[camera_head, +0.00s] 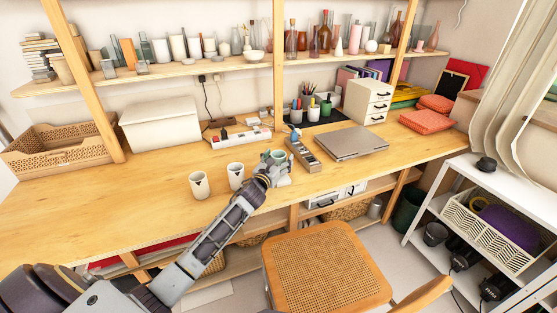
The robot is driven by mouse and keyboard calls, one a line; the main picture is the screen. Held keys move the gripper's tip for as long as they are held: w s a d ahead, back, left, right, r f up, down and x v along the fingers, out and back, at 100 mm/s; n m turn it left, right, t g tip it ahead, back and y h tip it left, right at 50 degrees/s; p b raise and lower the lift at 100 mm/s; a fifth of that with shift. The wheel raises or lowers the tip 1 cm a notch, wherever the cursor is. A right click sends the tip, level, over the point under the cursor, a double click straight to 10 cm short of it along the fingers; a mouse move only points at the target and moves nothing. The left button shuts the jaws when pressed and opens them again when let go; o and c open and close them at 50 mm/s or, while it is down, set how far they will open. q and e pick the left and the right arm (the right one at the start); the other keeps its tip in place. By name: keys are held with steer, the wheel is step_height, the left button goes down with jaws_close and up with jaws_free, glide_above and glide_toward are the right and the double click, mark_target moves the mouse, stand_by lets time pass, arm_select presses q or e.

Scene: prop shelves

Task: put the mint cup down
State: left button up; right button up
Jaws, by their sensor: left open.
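The mint cup (279,155) is at the front part of the wooden desk, right of the two white cups; its rim shows above my gripper. My left gripper (281,170) is open at the mint cup, reaching in from the front left. The fingers and wrist hide the cup's lower part, so I cannot tell whether they touch it or how its base rests. My right gripper is out of view.
Two white cups with dark marks, one (199,185) and another (235,175), stand left of my gripper. A chair (325,268) stands in front. The desk's left part is clear.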

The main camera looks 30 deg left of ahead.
arm_select(q)
steer(key=shift+r, duration=0.15)
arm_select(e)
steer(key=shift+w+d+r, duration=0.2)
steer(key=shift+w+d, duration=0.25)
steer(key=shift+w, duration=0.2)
arm_select(q)
steer(key=shift+s, duration=1.15)
steer(key=shift+s+d, duration=0.1)
steer(key=shift+s, duration=0.6)
steer(key=shift+s+p, duration=0.3)
steer(key=shift+s, duration=0.7)
steer(key=shift+s+d, duration=0.15)
steer(key=shift+s, duration=2.45)
steer(key=shift+s+d, duration=0.1)
steer(key=shift+s, duration=0.4)
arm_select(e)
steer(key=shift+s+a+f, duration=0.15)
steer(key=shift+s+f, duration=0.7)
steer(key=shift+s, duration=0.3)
